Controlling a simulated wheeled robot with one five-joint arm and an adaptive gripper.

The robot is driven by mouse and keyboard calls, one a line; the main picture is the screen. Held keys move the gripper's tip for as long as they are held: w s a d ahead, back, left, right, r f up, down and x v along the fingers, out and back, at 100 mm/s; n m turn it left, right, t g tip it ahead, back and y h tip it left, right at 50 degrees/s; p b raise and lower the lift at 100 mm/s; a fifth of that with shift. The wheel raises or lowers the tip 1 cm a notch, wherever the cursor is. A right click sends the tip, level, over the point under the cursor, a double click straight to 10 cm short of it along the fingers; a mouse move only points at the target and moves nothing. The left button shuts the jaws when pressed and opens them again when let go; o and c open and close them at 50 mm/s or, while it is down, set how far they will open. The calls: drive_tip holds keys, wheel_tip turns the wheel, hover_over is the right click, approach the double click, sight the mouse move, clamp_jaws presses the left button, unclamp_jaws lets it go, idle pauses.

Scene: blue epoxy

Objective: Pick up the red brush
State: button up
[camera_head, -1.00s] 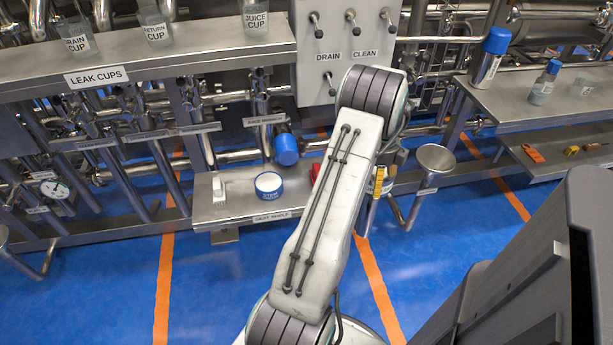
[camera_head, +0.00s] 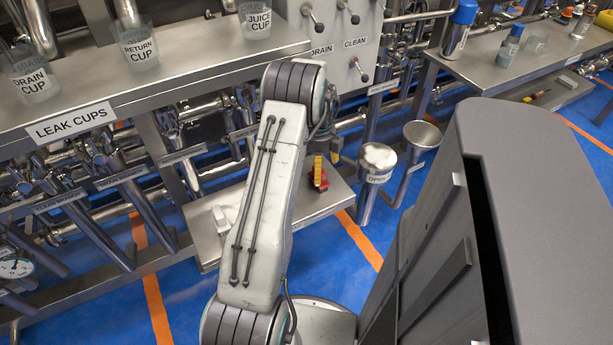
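A small red object (camera_head: 323,181), likely the red brush, shows on the low steel shelf (camera_head: 312,207), just right of my arm. My arm hides part of this spot, so I cannot make out the red object's full shape.
The upper shelf (camera_head: 200,65) with labelled cups is at the left. A steel bench (camera_head: 535,60) with bottles is at the right.

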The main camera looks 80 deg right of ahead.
drive_tip(key=shift+w+f, duration=0.2)
drive_tip(key=shift+f, duration=0.55)
drive_tip(key=shift+d+f+b, duration=0.15)
drive_tip(key=shift+f+b, duration=0.5)
drive_tip(key=shift+f, duration=2.15)
drive_tip(key=c, duration=1.3)
drive_tip(key=shift+s+r, duration=0.1)
drive_tip(key=shift+r, duration=0.05)
drive_tip(key=shift+s+r, duration=0.1)
drive_tip(key=shift+r, duration=0.4)
wheel_tip(320, 180, up, 6)
drive_tip(key=shift+r+p, duration=0.1)
drive_tip(key=shift+p, duration=0.7)
drive_tip(key=s+a, duration=0.4)
drive_tip(key=a, duration=0.1)
drive_tip(key=s+a, duration=0.4)
drive_tip(key=a, duration=0.1)
drive_tip(key=s+a, duration=0.4)
drive_tip(key=a, duration=0.1)
drive_tip(key=shift+s+a+f, duration=0.2)
drive_tip(key=shift+s+f, duration=0.05)
drive_tip(key=shift+s, duration=0.05)
